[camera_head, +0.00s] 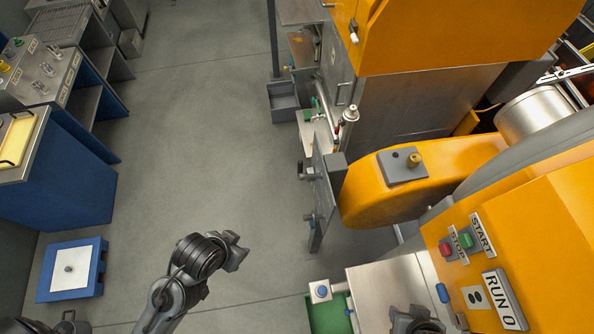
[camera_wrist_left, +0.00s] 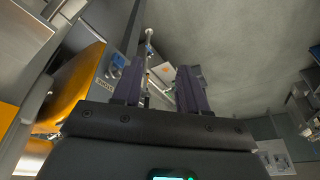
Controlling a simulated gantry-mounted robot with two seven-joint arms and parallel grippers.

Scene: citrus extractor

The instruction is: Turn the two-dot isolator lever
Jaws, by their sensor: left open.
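My left gripper (camera_head: 238,250) is open and empty above the floor, left of and below that panel. In the left wrist view its two fingers (camera_wrist_left: 160,88) are apart, with machine parts beyond them. My right gripper (camera_head: 416,322) is partly cut off at the bottom edge; its jaws are unclear.
The orange machine carries red STOP (camera_head: 446,249) and green START (camera_head: 466,241) buttons. A green bin (camera_head: 330,314) and steel top (camera_head: 392,292) are below the panel. Blue cabinets (camera_head: 60,185) stand at the left. The grey floor (camera_head: 200,130) between is clear.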

